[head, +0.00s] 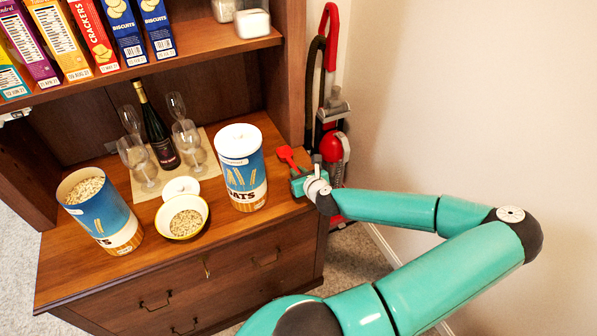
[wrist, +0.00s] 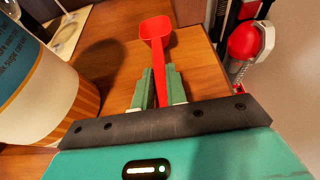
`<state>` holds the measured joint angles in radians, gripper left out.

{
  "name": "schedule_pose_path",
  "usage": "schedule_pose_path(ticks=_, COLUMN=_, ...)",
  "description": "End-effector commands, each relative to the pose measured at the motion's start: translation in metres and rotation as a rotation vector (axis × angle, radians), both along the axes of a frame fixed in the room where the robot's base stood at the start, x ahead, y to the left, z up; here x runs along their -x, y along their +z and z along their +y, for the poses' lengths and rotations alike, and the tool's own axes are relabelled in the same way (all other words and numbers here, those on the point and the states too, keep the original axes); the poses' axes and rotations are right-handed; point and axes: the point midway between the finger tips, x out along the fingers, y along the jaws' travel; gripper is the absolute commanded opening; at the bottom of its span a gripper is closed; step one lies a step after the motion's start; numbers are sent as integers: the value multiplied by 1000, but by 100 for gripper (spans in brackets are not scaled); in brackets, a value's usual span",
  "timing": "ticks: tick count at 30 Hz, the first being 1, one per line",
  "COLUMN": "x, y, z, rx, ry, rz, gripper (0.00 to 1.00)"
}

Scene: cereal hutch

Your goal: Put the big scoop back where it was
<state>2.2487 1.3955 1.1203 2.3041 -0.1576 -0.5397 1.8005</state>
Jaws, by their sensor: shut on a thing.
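The big scoop is red. In the wrist view the scoop (wrist: 156,32) lies between the two green fingers of my gripper (wrist: 158,88), its handle in the jaws and its bowl pointing away from me. In the head view the scoop (head: 287,155) shows beside my gripper (head: 298,180), at the right end of the wooden hutch top. My gripper is shut on the handle, low over the wood; I cannot tell whether the scoop touches the wood. A lidded oats canister (head: 243,180) stands just left of my gripper. An open oats canister (head: 98,215) stands at the far left.
A bowl of oats (head: 182,232) and a small white round item (head: 180,187) sit between the canisters. A bottle (head: 158,135) and several glasses stand on a mat (head: 206,183) behind. A shelf (head: 190,45) with boxes is above. A red vacuum (head: 331,150) stands right of the hutch.

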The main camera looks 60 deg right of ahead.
Motion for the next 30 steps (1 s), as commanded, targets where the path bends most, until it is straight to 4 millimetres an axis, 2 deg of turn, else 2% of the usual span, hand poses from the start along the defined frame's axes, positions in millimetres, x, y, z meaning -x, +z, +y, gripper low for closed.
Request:
schedule_pose_path(ticks=11, x=0, y=-7, z=0, rx=-1, ry=0, rz=0, gripper=0)
schedule_pose_path(ticks=12, x=0, y=-7, z=0, rx=0, ry=0, rz=0, gripper=22)
schedule_pose_path(ticks=15, x=0, y=-7, z=0, rx=0, ry=0, rz=0, gripper=39)
schedule_pose_path(ticks=30, x=-1, y=-5, z=0, rx=0, ry=2, rz=0, gripper=39)
